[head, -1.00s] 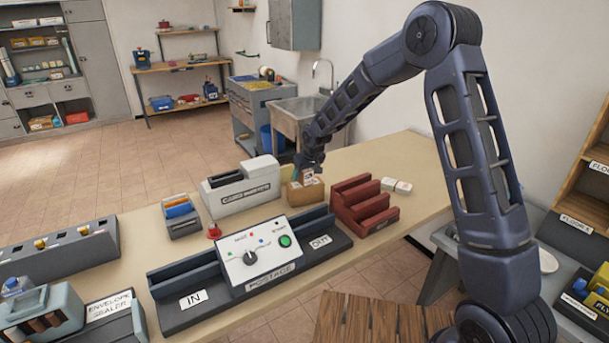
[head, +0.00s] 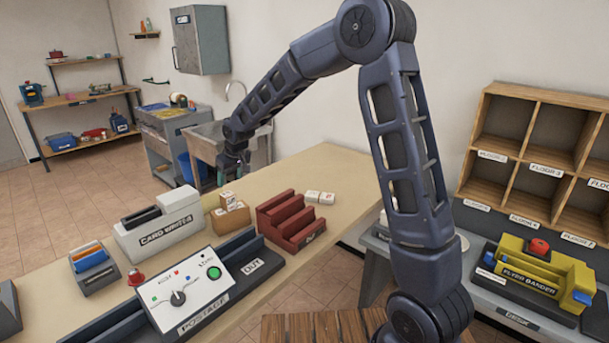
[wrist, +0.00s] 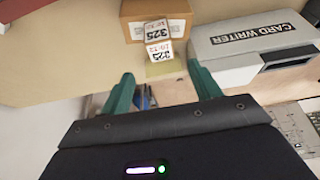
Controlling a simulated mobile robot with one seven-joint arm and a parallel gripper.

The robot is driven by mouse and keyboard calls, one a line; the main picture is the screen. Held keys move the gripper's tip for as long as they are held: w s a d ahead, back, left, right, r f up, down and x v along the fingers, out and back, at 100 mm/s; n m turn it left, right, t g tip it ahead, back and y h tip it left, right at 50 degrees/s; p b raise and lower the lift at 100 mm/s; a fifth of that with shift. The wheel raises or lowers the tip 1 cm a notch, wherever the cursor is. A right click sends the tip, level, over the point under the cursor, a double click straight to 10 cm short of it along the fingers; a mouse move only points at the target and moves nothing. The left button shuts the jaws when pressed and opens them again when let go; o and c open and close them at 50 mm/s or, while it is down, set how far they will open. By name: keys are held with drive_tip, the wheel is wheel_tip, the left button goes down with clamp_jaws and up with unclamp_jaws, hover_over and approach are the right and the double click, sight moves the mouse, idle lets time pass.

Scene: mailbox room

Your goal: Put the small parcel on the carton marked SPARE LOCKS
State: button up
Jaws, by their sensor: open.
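A brown carton (head: 230,221) stands on the table right of the card writer; its marking is not readable. A small parcel with white, printed faces (head: 228,199) appears to rest on top of it. In the wrist view the carton (wrist: 136,18) is at the top, and the parcel (wrist: 158,41) shows two faces marked 325 before it. My gripper (head: 231,176) is open and empty, behind and above the carton, apart from the parcel. In the wrist view its two teal fingers (wrist: 160,88) are spread wide.
The card writer (head: 160,226) stands close on the carton's left, and a red stepped rack (head: 290,222) on its right. White blocks (head: 320,197) lie behind the rack. The postage machine (head: 190,290) is in front. The table's right rear (head: 335,165) is clear.

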drive_tip(key=s+d+r+m+h, duration=0.1)
drive_tip(key=s+d+r, duration=0.25)
drive_tip(key=d, duration=0.55)
drive_tip(key=s+d+r+m+t, duration=0.15)
drive_tip(key=d+r, duration=0.35)
drive_tip(key=d, duration=0.5)
drive_tip(key=s+d+r+m+h, duration=0.1)
drive_tip(key=s+d+r+m, duration=0.15)
drive_tip(key=d+r, duration=0.45)
drive_tip(key=s+d+f+m+h, duration=0.1)
drive_tip(key=s+d+m, duration=0.3)
drive_tip(key=s+d, duration=1.7)
drive_tip(key=shift+s+d+f, duration=0.15)
drive_tip(key=shift+s+f, duration=0.35)
drive_tip(key=shift+s, duration=0.1)
